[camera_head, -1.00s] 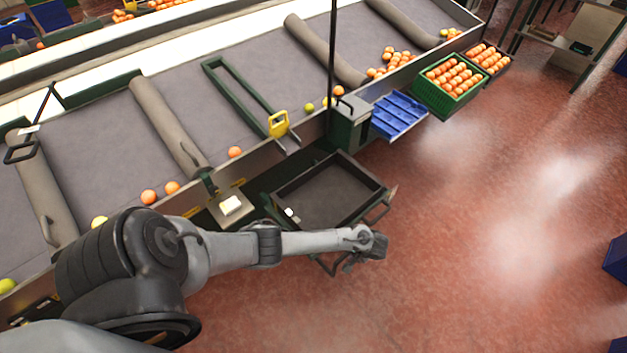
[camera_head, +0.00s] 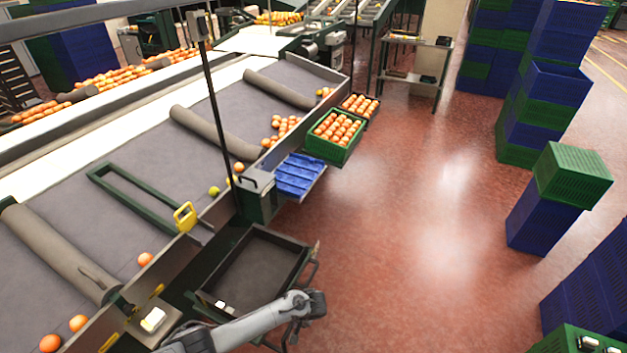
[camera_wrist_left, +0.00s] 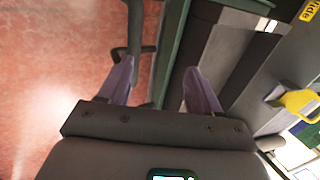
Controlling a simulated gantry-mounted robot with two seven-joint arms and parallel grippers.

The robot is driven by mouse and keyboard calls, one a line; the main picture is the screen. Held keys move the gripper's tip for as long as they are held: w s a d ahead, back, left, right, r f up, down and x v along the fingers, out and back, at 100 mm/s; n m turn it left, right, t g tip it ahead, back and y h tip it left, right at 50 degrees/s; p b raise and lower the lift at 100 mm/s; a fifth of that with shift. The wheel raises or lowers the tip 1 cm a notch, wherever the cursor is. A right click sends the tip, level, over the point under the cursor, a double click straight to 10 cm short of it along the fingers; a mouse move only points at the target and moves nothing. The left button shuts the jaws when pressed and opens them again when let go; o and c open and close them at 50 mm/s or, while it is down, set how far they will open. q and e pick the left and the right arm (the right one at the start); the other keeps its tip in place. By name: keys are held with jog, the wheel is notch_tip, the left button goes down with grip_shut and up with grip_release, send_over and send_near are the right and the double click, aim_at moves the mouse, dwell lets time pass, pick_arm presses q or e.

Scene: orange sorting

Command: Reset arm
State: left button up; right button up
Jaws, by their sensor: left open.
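My left arm comes in from the lower left in the head view. Its left gripper (camera_head: 312,304) hangs by the near right corner of the empty black tray (camera_head: 307,262). In the left wrist view the two purple fingers of the left gripper (camera_wrist_left: 160,85) are spread apart, with nothing visible between them. A dark rail or handle (camera_wrist_left: 134,35) shows beyond the fingers. My right gripper is in neither view.
The sorting belt (camera_head: 150,165) with loose oranges (camera_head: 78,323) lies left. A blue chute (camera_head: 300,176) and a green crate of oranges (camera_head: 335,133) stand beyond the tray. Blue and green crates (camera_head: 545,215) are stacked right. The red floor (camera_head: 420,230) between is clear.

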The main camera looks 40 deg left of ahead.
pick_arm(q)
jog(key=shift+s+d, duration=0.1)
jog(key=shift+d, duration=0.35)
jog(key=s+d+r+m+t+h, duration=0.1)
jog(key=s+d+r+m+h, duration=0.2)
jog(key=d, duration=0.5)
jog(key=s+d+r+m+t, duration=0.1)
jog(key=s+d+r+t, duration=0.2)
jog(key=d, duration=0.5)
jog(key=s+d+r+m+t+h, duration=0.1)
jog(key=s+r, duration=0.5)
jog(key=r, duration=0.3)
jog(key=s+d+r+m+h, duration=0.1)
jog(key=s+r+h, duration=0.1)
jog(key=s+r, duration=0.5)
notch_tip(320, 180, up, 21)
jog(key=w+p, duration=0.2)
jog(key=p, duration=1.7)
jog(key=shift+f, duration=0.15)
jog(key=shift+a, duration=0.1)
